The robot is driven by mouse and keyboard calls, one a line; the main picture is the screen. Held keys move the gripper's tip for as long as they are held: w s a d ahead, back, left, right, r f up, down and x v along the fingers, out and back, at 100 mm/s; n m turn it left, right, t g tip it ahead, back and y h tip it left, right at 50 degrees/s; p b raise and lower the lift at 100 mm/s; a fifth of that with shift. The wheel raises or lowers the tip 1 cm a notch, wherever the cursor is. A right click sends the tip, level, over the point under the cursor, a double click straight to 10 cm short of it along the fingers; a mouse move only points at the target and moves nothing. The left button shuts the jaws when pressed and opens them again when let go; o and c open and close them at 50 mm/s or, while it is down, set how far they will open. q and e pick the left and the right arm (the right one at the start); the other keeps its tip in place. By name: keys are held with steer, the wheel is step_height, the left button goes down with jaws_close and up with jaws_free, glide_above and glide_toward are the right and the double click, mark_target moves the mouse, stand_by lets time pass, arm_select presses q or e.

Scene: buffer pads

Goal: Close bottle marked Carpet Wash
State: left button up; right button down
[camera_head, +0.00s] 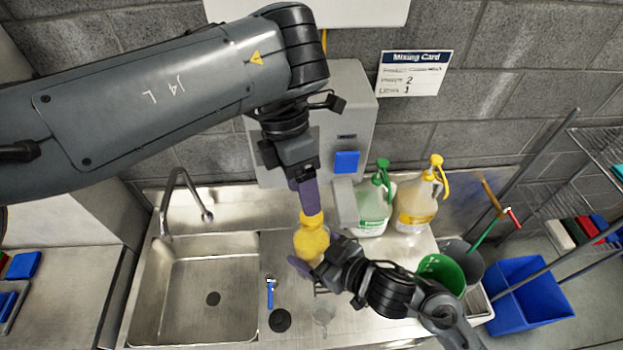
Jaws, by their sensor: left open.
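A yellow rounded container (312,242) with a narrower yellow top stands over the steel counter right of the sink. Its label is not readable from here. My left gripper (308,203) points down, open, with its purple fingers at the yellow top. My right gripper (308,266) reaches in from the lower right, close against the container's lower side. One purple finger shows at the container's lower left; the rest is hidden, so its grip is unclear. A green-topped bottle (373,210) and a yellow-topped bottle (415,208) stand to the right; their labels are too small to read.
The sink (198,285) and faucet (183,200) are to the left. A blue-handled tool (271,292) and a clear cup (323,313) are on the counter. A green bucket (442,272) and a blue bin (522,295) are at right. A mixing card (413,73) hangs on the wall.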

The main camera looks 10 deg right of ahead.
arm_select(q)
steer(key=m+t, duration=0.1)
steer(key=m, duration=0.9)
steer(key=r+m+t+y, duration=0.1)
steer(key=m, duration=0.9)
steer(key=r+m+t+y, duration=0.1)
steer(key=m, duration=0.9)
steer(key=shift+s+r+m, duration=0.1)
steer(key=shift+s+m, duration=0.2)
steer(key=shift+s, duration=0.05)
steer(key=shift+s+d+r, duration=0.15)
steer(key=shift+s+r, duration=0.2)
steer(key=shift+s+d+r, duration=0.35)
steer(key=shift+d+r, duration=0.05)
steer(key=shift+d, duration=0.05)
steer(key=shift+f, duration=0.1)
